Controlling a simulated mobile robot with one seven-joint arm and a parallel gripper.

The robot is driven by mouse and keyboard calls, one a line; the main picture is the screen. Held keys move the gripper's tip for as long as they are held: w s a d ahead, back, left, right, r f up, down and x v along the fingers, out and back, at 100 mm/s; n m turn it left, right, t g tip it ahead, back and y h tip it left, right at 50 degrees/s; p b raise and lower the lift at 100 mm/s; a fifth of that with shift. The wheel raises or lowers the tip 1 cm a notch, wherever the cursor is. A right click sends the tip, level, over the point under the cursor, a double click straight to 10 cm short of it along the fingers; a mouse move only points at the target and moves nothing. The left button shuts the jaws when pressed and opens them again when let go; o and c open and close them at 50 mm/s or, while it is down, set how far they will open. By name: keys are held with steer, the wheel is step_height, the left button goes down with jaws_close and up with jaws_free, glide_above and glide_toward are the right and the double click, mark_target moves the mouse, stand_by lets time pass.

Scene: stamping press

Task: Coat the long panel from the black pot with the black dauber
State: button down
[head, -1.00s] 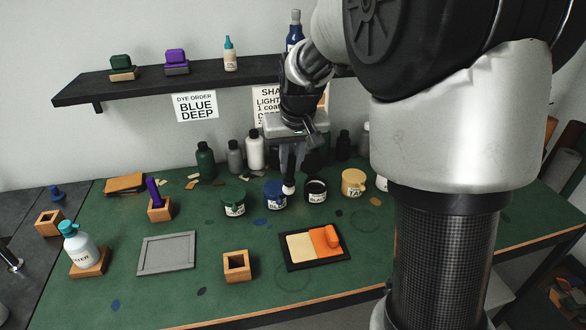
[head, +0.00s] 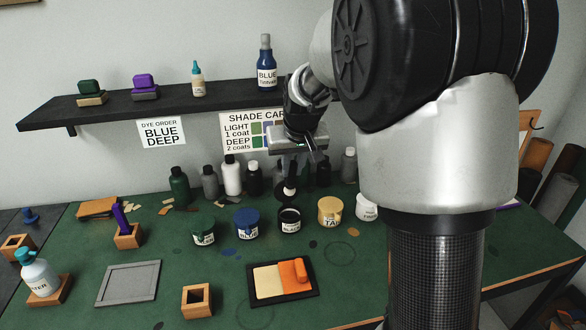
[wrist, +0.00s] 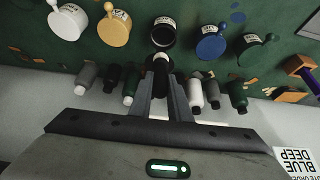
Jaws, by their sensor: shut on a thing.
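My gripper (head: 291,160) is shut on the black dauber (head: 289,181), which hangs downward. In the wrist view the dauber (wrist: 161,63) shows between the fingers, with a pale band near its end. The black pot (head: 290,221) is open and stands on the green bench. In the head view the dauber's lower end is just above the pot's rim in the picture; I cannot tell whether it is over the pot or behind it. The pot also shows in the wrist view (wrist: 163,34). A grey framed panel (head: 128,284) lies flat at left; I cannot tell whether it is the long panel.
The blue pot (head: 247,223) and tan pot (head: 330,211) flank the black pot. Several bottles (head: 232,176) stand behind. A black tray (head: 284,300) with cream and orange pads and an empty wooden holder (head: 197,300) are in front. A shelf (head: 120,105) hangs above.

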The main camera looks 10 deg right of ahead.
steer(key=shift+f+b, duration=3.65)
steer(key=shift+f, duration=1.7)
steer(key=shift+w, duration=0.15)
steer(key=shift+w, duration=0.35)
steer(key=shift+s, duration=0.15)
steer(key=shift+s, duration=0.35)
steer(key=shift+w, duration=0.15)
steer(key=shift+w, duration=0.35)
